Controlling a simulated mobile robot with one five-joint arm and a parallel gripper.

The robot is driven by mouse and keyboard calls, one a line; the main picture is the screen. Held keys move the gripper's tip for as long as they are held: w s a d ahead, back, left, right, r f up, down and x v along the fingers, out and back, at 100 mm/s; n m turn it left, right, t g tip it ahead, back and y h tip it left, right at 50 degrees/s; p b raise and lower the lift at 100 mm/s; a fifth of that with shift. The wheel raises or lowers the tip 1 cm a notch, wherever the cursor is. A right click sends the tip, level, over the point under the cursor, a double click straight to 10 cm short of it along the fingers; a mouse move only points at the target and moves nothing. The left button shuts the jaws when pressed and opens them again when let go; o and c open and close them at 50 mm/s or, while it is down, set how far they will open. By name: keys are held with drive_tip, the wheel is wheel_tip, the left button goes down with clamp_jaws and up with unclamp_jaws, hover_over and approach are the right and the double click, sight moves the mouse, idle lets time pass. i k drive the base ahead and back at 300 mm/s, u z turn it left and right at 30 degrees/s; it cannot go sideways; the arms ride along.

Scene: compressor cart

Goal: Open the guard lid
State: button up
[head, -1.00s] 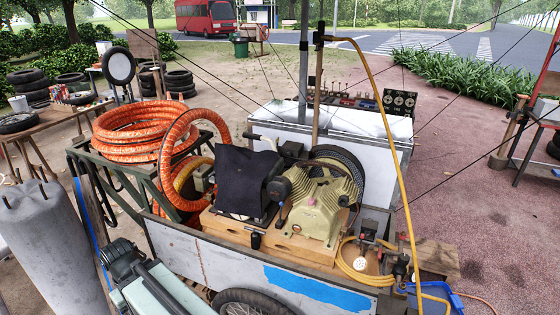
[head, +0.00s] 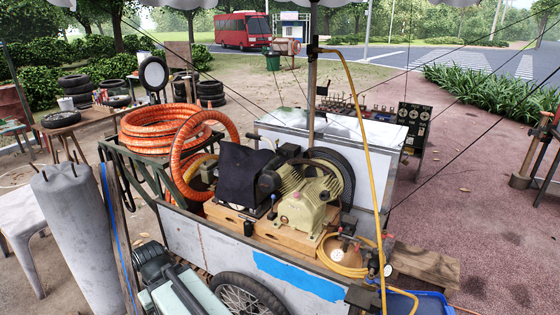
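The compressor cart (head: 207,247) stands in the middle of the head view. A cream compressor (head: 303,207) with a dark flywheel (head: 337,177) sits on its wooden base. A dark, flat cover (head: 243,178) stands tilted just left of the compressor. It may be the guard lid, but I cannot tell for sure. Its hinge and handle cannot be made out. My gripper is not in view.
Orange hose coils (head: 160,132) lie on a green frame at the cart's left. A grey cylinder (head: 75,225) and a teal machine (head: 187,292) stand in front. A yellow hose (head: 362,130) hangs at the right. Reddish ground (head: 490,230) is open at the right.

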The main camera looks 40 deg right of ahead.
sight(289, 149)
drive_tip(key=z, duration=0.2)
drive_tip(key=i, duration=0.9)
drive_tip(key=u, duration=0.2)
drive_tip(key=k, duration=0.85)
drive_tip(key=z, duration=0.15)
drive_tip(key=i, duration=0.4)
